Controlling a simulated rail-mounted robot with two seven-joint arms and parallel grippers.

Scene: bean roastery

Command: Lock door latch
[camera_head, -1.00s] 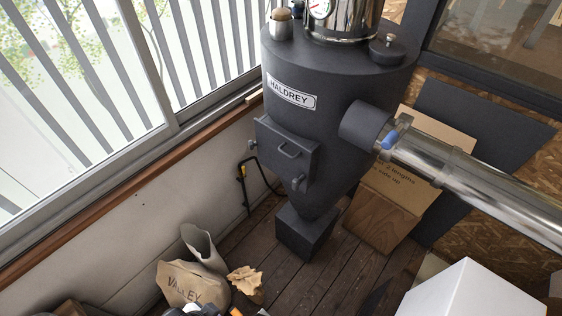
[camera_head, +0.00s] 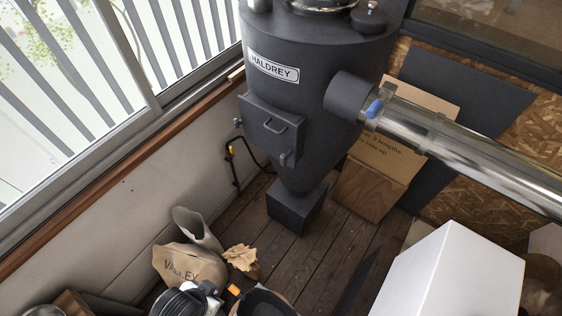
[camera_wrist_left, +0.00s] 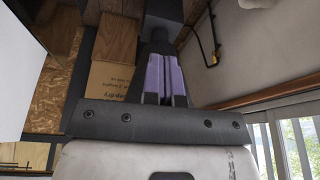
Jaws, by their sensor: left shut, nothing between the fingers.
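The door and latch cannot be made out there. My right gripper is not in view.
A shiny duct (camera_head: 460,145) runs right from the cyclone. A white box (camera_head: 455,275) fills the lower right. Bare plank floor (camera_head: 318,255) lies in front.

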